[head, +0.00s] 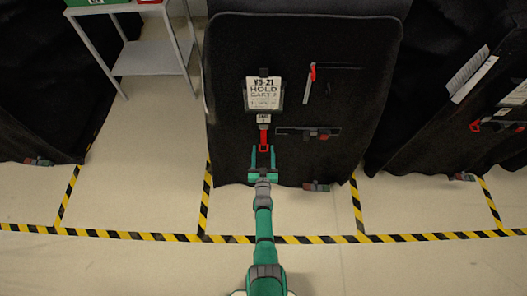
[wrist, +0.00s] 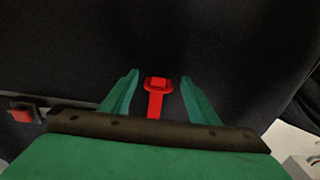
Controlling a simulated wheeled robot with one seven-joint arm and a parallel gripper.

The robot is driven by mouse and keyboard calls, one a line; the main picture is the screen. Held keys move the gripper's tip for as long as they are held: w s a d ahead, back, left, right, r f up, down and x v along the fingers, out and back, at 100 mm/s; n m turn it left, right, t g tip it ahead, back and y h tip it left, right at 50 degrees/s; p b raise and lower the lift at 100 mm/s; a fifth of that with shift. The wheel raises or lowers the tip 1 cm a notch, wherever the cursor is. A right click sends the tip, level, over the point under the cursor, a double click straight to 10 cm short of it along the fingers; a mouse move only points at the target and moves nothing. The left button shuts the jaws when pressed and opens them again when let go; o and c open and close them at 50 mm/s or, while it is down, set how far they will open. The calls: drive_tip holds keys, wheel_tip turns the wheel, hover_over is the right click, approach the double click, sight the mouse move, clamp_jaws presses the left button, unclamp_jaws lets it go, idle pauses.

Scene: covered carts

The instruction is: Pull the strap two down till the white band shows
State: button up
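The red strap (head: 264,140) hangs on the front of the black covered cart, below a small white tag (head: 263,119) whose print is too small to read. In the wrist view the red strap (wrist: 156,100) shows a wider end and a narrow tail. My gripper (head: 263,154) is open, with its green fingers at either side of the strap's lower end. In the wrist view my gripper (wrist: 160,82) has clear gaps between both fingers and the strap. I cannot tell whether the fingertips touch the cover. No white band shows on the red part.
A dark bar with a red piece (head: 322,134) is to the right, and a red-topped lever (head: 311,78) is higher up. Other covered carts stand at both sides. The floor in front is clear, with yellow-black tape (head: 205,197).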

drive_tip(key=s, duration=1)
drive_tip(key=shift+s, duration=0.4)
idle(0.4)
drive_tip(key=s+a+r+g, duration=0.1)
drive_tip(key=s+r, duration=0.4)
drive_tip(key=s, duration=0.7)
drive_tip(key=s+a+r, duration=0.1)
drive_tip(key=s+r, duration=0.4)
drive_tip(key=s, duration=0.8)
drive_tip(key=s+d+r, duration=0.1)
drive_tip(key=s+r, duration=0.5)
drive_tip(key=r, duration=0.4)
drive_tip(key=s+d+r+g, duration=0.1)
drive_tip(key=s+r, duration=0.5)
drive_tip(key=r, duration=0.4)
drive_tip(key=shift+d+r+g, duration=0.3)
drive_tip(key=shift+d, duration=0.05)
